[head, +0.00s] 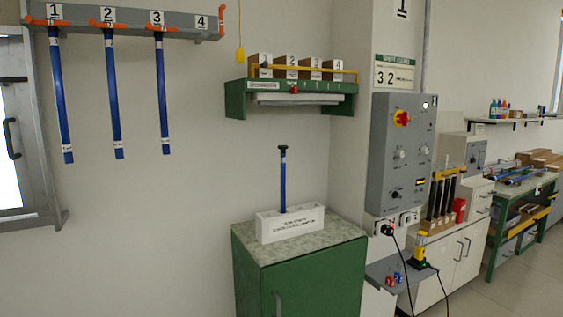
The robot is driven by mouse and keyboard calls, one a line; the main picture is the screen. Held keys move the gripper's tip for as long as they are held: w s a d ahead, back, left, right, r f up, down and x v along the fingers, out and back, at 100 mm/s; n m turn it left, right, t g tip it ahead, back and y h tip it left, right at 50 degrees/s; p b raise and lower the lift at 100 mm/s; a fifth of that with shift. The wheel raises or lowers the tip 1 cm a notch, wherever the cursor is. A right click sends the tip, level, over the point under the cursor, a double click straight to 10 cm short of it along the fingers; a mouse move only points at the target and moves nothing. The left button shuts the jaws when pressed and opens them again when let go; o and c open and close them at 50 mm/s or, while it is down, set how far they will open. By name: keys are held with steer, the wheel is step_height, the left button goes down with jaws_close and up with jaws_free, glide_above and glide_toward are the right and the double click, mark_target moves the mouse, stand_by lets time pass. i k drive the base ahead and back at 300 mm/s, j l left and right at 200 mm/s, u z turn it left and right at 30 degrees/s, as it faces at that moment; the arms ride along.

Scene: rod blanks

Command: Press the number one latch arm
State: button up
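A grey wall rack (180,20) at the upper left carries white plates numbered 1 to 4. The number one plate (54,11) is leftmost. The orange number one latch arm (40,22) lies roughly level just below that plate, across the top of a hanging blue rod (61,95). Similar orange arms sit under plate 2 (108,15) and plate 3 (157,17), each above a hanging blue rod. An orange part (223,20) stands upright at the rack's right end, beside plate 4 (202,22). My gripper is not in view.
A green cabinet (300,275) below holds a white block (291,225) with an upright blue rod (283,180). A green shelf (236,98) with numbered boxes hangs above it. A yellow pull (240,55) hangs right of the rack. The wall below the rack is clear.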

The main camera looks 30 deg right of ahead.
mark_target(28, 19)
steer(key=i+l+u, duration=0.15)
steer(key=l+u, duration=0.2)
steer(key=i+l+u, duration=0.1)
steer(key=l+u, duration=0.55)
steer(key=i+l, duration=0.05)
steer(key=l, duration=0.05)
